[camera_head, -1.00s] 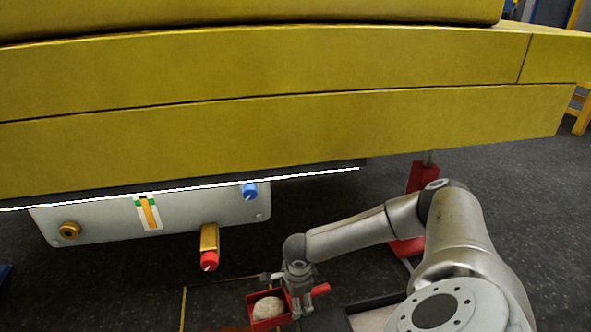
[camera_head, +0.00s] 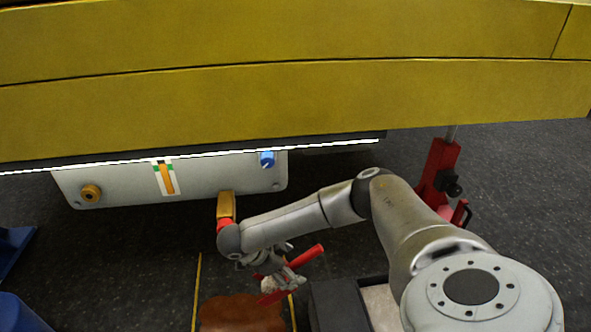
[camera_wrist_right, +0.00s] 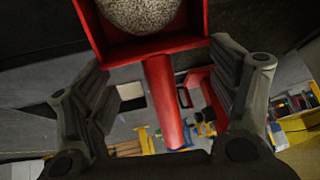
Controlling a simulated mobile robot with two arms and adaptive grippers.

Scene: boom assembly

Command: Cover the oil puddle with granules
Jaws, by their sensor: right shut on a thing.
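My right gripper (camera_head: 276,276) is shut on the handle of a red scoop (camera_head: 268,297). The scoop is held tilted near the right edge of a reddish-brown puddle (camera_head: 238,314) on the floor. The puddle's lower part is cut off by the frame edge. In the right wrist view the red handle (camera_wrist_right: 165,105) runs between the fingers, and a heap of grey speckled granules (camera_wrist_right: 140,12) is in the scoop pan. In the head view the load is mostly hidden by the gripper. My left gripper is not in view.
A dark bin (camera_head: 335,300) with pale contents stands right of the puddle, partly behind my arm. Yellow lines (camera_head: 196,290) flank the puddle. A large yellow boom (camera_head: 300,90) and a grey plate with fittings (camera_head: 120,185) hang above. A red stand (camera_head: 438,175) is at right.

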